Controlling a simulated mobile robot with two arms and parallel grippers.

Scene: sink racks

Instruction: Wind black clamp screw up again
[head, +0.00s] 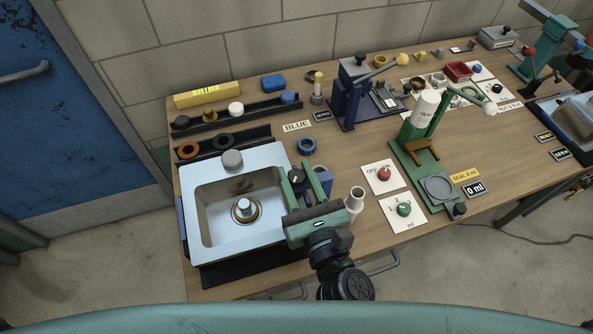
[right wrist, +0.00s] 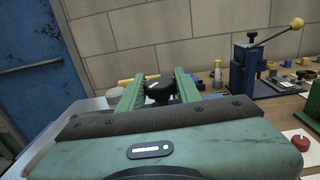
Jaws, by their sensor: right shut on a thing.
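The black clamp screw (head: 296,176) is a dark knob at the right edge of the grey sink, above a blue clamp body (head: 320,183). My right gripper (head: 302,172) has its green fingers on either side of the knob and is shut on it. In the right wrist view the black knob (right wrist: 159,92) sits between the two green fingers (right wrist: 160,80). The lower part of the screw is hidden by the fingers and the gripper body. My left gripper is in neither view.
The sink (head: 190,215) with a drain fitting (head: 245,210) lies left of the gripper. A white cup-like piece (head: 356,197) stands close on the right. Switch cards (head: 376,188) and a green press stand (head: 410,170) are further right.

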